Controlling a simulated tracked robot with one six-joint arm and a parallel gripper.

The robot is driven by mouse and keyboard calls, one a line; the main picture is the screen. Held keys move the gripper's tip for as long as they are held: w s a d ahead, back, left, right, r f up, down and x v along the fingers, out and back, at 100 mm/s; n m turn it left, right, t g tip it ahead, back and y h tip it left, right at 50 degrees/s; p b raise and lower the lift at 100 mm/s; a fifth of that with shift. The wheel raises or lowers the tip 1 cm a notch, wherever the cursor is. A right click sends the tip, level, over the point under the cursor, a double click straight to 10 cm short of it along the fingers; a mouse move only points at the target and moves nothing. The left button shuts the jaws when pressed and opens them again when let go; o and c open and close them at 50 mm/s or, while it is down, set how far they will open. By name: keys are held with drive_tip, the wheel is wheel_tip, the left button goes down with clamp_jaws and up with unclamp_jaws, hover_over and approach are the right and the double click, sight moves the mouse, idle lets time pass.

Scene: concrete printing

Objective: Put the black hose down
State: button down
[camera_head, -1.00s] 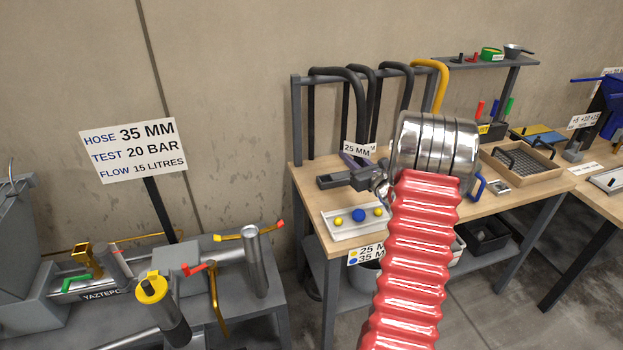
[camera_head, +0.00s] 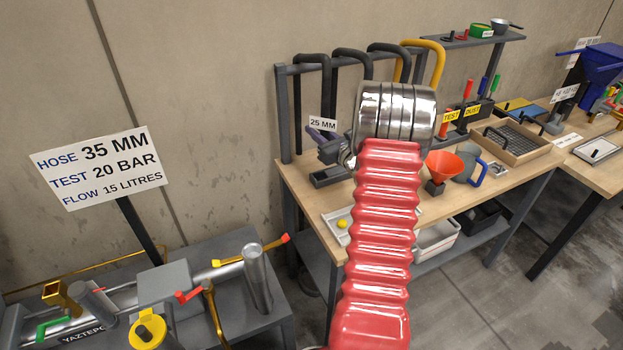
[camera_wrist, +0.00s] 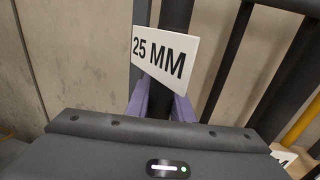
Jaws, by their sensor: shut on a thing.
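The black hose (camera_head: 311,57) is bent into an arch at the left end of the dark rack. It carries a white 25 MM tag (camera_head: 323,123). My gripper (camera_head: 321,138) is at the tagged leg of this hose. In the wrist view my purple fingers (camera_wrist: 163,105) are shut on the black hose (camera_wrist: 177,14), just below the tag (camera_wrist: 164,57). The rack's left post (camera_head: 284,115) stands just left of the hose. Whether the hose rests on the rack I cannot tell. My red ribbed arm hides part of the bench.
Two more black hoses (camera_head: 352,53) and a yellow hose (camera_head: 437,62) hang to the right. An orange funnel (camera_head: 445,164) and a grey jug (camera_head: 467,167) stand on the bench (camera_head: 515,178). At left are a pump rig (camera_head: 165,282) and a sign reading HOSE 35 MM (camera_head: 100,167).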

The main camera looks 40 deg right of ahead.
wheel_tip(320, 180, down, 6)
drive_tip(key=shift+w+a, duration=0.4)
drive_tip(key=shift+w, duration=0.05)
drive_tip(key=shift+f, duration=0.1)
idle(0.3)
drive_tip(key=shift+f, duration=1.9)
drive_tip(key=c, duration=1.6)
unclamp_jaws()
drive_tip(key=shift+o, duration=0.2)
